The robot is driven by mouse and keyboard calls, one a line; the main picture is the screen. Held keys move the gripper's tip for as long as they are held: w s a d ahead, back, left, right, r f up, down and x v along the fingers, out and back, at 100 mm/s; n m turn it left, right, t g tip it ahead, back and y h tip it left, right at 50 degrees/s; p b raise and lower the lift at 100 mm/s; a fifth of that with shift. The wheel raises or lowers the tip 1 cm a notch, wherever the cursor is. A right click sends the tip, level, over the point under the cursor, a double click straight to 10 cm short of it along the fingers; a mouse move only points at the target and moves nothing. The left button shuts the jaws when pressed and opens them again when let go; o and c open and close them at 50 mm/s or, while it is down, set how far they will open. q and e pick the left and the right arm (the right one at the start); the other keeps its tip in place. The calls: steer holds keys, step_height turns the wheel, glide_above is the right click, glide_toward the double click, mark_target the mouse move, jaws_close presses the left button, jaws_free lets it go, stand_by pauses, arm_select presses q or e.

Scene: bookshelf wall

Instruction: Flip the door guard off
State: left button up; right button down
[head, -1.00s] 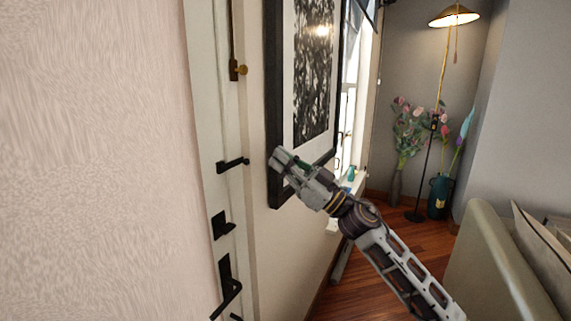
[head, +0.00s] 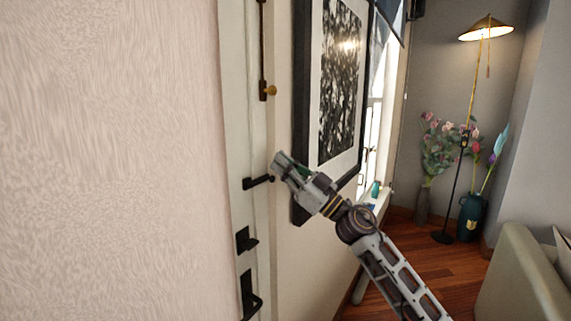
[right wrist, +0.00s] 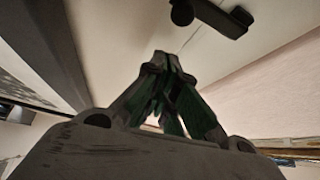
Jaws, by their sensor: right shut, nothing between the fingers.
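The door guard (head: 257,183) is a small black bar with a rounded end, fixed on the white door edge and frame in the head view. A black fitting (right wrist: 215,15), likely the door guard, shows at the top of the right wrist view. My right gripper (head: 279,160) is shut and empty, with its fingertips just above and right of the guard's rounded end. Its closed green-padded fingers (right wrist: 168,60) also show in the right wrist view, apart from the black fitting. My left gripper is out of view.
A black latch (head: 246,240) and a door handle (head: 251,297) sit lower on the door. A brass-knobbed bolt (head: 266,90) is above. A framed picture (head: 335,85) hangs close behind my right gripper. A sofa (head: 520,275) stands at the lower right.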

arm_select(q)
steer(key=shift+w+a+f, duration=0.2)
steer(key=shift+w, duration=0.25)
arm_select(e)
steer(key=shift+w+a+f, duration=0.1)
steer(key=shift+w+f, duration=0.1)
steer(key=shift+f, duration=0.45)
steer(key=shift+w+f, duration=0.15)
steer(key=shift+f, duration=0.45)
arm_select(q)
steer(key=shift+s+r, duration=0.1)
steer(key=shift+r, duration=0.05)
arm_select(e)
steer(key=shift+w, duration=0.1)
